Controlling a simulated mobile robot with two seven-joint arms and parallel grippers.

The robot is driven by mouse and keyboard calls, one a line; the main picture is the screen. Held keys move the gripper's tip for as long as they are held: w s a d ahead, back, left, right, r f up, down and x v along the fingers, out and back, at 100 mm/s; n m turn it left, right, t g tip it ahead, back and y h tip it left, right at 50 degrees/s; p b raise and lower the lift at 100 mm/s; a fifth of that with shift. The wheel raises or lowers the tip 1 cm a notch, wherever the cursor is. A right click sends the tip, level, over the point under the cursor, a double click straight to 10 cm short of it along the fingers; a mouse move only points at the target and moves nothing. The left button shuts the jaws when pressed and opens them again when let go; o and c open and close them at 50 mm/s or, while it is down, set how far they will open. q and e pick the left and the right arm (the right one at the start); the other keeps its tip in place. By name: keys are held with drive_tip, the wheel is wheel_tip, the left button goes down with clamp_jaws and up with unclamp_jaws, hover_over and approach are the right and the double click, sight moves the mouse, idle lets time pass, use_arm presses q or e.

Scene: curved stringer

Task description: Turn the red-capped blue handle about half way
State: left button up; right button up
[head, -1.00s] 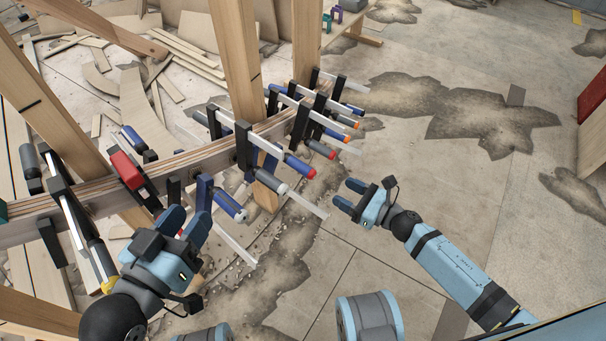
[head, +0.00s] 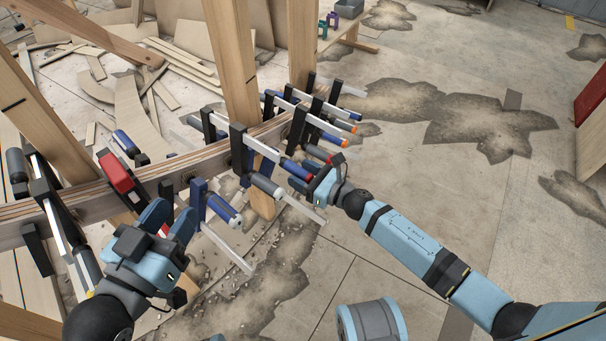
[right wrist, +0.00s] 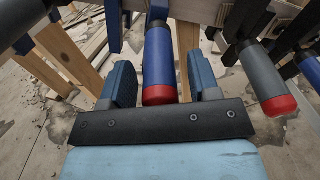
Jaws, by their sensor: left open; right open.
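The blue handle with a red cap (right wrist: 159,60) hangs in the middle of the right wrist view, its red end towards me. In the head view, the blue handle (head: 290,167) shows on a clamp on the curved wooden stringer (head: 205,163), partly hidden at its end. My right gripper (head: 303,175) is at the handle's free end. In the right wrist view, its two open fingers (right wrist: 162,80) stand on either side of the handle, with gaps showing. My left gripper (head: 170,215) is open and empty, left of a blue handle with a pale end (head: 223,209).
A grey handle with a red cap (right wrist: 268,75) hangs close to the right in the right wrist view. Several more clamps crowd the stringer, and a wooden post (head: 229,60) rises behind. The floor (head: 430,190) on the right is open.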

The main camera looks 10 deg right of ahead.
drive_tip(key=c, duration=0.9)
use_arm(q)
drive_tip(key=shift+f, duration=0.1)
use_arm(e)
drive_tip(key=shift+m, duration=0.3)
drive_tip(key=m+p, duration=0.1)
drive_tip(key=m, duration=0.2)
drive_tip(key=shift+g+y, duration=0.3)
drive_tip(key=shift+y, duration=0.1)
drive_tip(key=m+p, duration=0.1)
drive_tip(key=m, duration=0.2)
drive_tip(key=shift+g+y, duration=0.3)
drive_tip(key=shift+y, duration=0.1)
drive_tip(key=m+p, duration=0.1)
drive_tip(key=m, duration=0.2)
drive_tip(key=shift+y, duration=0.4)
drive_tip(key=m+p, duration=0.1)
drive_tip(key=m, duration=0.2)
drive_tip(key=shift+y, duration=0.3)
use_arm(q)
drive_tip(key=shift+s+d+r+n, duration=0.2)
drive_tip(key=shift+s+r+n, duration=0.15)
drive_tip(key=shift+r+n, duration=0.2)
drive_tip(key=shift+s+d+r+n, duration=0.15)
drive_tip(key=shift+s+r+n, duration=0.25)
drive_tip(key=shift+r, duration=0.2)
use_arm(e)
drive_tip(key=shift+m, duration=1.7)
